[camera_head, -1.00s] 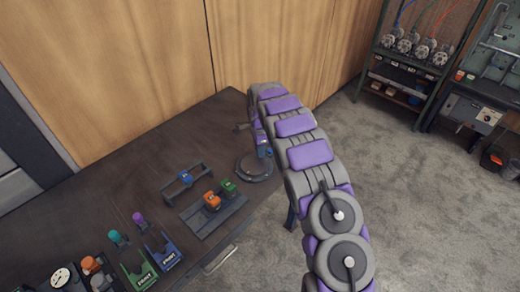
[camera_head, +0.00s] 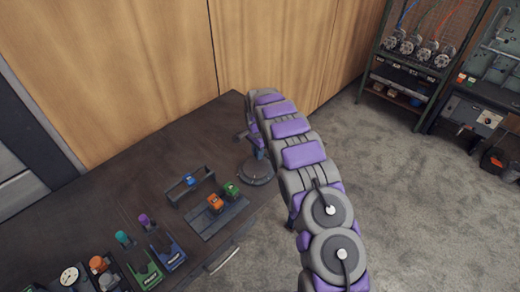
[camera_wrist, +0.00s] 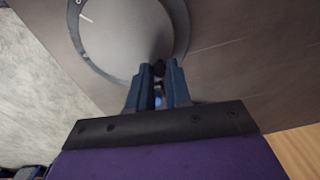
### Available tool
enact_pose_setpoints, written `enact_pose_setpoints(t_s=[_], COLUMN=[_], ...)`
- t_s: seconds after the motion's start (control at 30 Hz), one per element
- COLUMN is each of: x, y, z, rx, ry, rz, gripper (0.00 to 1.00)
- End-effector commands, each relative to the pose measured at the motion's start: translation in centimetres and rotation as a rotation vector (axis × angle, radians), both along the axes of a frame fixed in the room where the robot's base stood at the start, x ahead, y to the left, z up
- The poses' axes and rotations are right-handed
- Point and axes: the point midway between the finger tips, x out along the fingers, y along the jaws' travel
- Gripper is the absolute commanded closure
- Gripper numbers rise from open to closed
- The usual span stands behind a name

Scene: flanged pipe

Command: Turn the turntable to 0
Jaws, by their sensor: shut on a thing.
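The turntable (camera_head: 257,173) is a round grey disc at the right end of the dark workbench. In the wrist view the disc (camera_wrist: 115,35) sits inside a dark ring, with a short white mark near its upper left edge. My gripper (camera_wrist: 158,73) is shut on a small dark knob (camera_wrist: 158,67) at the near edge of the disc. In the head view my gripper is at the far side of the turntable and partly hidden by my arm. The number scale is too small to read.
A block tray (camera_head: 215,218) with an orange block (camera_head: 215,203) and a green block (camera_head: 231,190) lies left of the turntable. A small frame with a blue part (camera_head: 190,181) is behind it. Wooden panels (camera_head: 110,60) rise behind the bench.

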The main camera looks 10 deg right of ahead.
Motion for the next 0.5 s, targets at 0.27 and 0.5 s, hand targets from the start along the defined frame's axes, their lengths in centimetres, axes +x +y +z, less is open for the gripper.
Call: enact_pose_setpoints(t_s=[0.27, 0.5], x=[0.2, 0.2], y=[1.3, 2.3], z=[0.1, 0.2], rx=[0.000, 0.002], ry=[0.001, -0.002], rz=[0.263, 0.490], gripper=[1.00, 1.00])
